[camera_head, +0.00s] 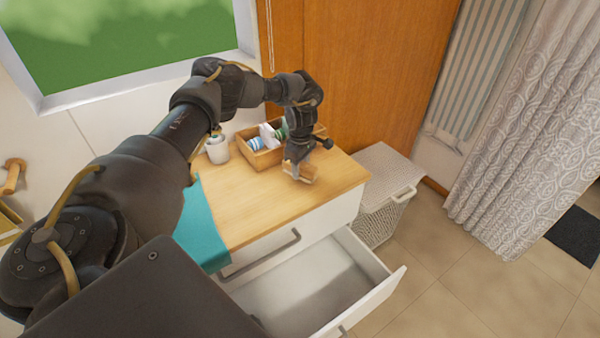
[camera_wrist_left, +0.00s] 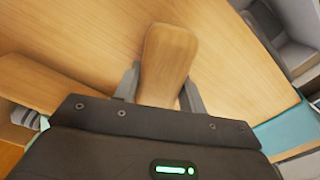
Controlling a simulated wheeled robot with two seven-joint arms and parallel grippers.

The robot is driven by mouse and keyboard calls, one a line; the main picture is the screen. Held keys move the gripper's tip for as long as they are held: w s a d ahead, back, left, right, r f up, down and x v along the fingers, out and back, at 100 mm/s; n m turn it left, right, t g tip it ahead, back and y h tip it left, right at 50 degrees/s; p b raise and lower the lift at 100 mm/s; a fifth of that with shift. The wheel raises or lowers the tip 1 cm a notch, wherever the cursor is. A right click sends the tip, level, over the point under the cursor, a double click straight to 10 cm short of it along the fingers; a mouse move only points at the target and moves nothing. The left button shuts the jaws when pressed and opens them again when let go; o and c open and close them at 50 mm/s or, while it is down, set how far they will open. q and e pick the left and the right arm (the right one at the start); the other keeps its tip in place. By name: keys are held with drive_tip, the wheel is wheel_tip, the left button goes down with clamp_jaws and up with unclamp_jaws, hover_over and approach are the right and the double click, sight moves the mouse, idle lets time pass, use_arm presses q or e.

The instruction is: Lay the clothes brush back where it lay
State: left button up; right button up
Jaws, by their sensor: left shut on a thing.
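The clothes brush (camera_head: 303,172) has a light wooden back and is held in my left gripper (camera_head: 297,168) over the right part of the wooden cart top (camera_head: 245,205). In the left wrist view the brush (camera_wrist_left: 168,55) stands between the two fingers of my left gripper (camera_wrist_left: 160,90), which are shut on it. Its bristle side is hard to make out, and I cannot tell whether the brush touches the top. My right gripper is not in view.
An open, empty drawer (camera_head: 315,290) juts out below. A woven hamper (camera_head: 380,190) stands to the right.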

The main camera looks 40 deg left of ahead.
sight(301, 174)
use_arm(q)
wheel_tip(301, 174, down, 2)
drive_tip(key=shift+f, duration=0.35)
drive_tip(key=shift+s+f, duration=0.1)
drive_tip(key=o, duration=0.9)
drive_tip(key=shift+o, duration=0.2)
